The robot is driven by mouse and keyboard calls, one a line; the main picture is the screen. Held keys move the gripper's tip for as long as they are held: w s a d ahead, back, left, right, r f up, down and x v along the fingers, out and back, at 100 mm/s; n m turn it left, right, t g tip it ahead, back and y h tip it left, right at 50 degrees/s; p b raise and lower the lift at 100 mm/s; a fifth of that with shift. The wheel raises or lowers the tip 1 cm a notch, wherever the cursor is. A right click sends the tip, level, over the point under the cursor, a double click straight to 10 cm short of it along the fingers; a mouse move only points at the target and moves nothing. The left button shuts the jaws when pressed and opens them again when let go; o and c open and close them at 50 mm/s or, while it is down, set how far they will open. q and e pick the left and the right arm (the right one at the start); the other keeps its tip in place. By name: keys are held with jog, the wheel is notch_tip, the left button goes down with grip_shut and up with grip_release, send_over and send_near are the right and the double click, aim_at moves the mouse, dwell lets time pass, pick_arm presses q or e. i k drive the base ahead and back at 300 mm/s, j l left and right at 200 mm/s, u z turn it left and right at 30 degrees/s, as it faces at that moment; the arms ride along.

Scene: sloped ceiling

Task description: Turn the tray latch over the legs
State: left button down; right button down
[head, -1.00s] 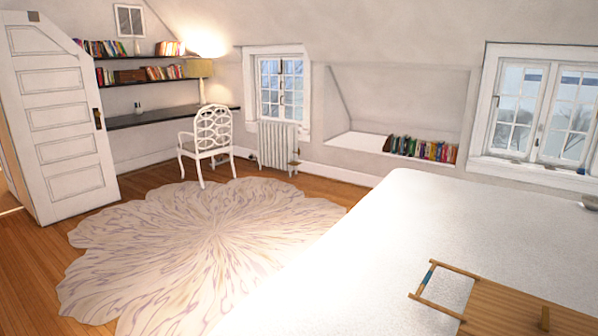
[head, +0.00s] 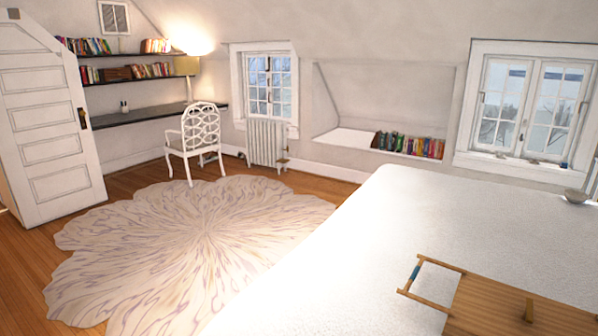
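A wooden tray (head: 492,300) lies on the white bed-like surface (head: 400,225) at the lower right and is cut off by the picture's edge. A bar frame (head: 431,281) with a blue band sticks out from its left end. A small wooden upright piece (head: 529,310) stands on the tray's board. I cannot tell whether this piece is the latch. Neither of my grippers shows in the head view.
A flower-shaped rug (head: 190,245) covers the floor to the left. A white chair (head: 195,140) stands at a dark desk, near a radiator (head: 266,143).

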aim_at(529, 319)
jog(key=l+z, duration=0.4)
jog(key=i+l+z, duration=0.1)
jog(key=l+z, duration=0.25)
jog(key=i+l+z, duration=0.1)
jog(key=l+z, duration=0.3)
jog(key=j, duration=0.05)
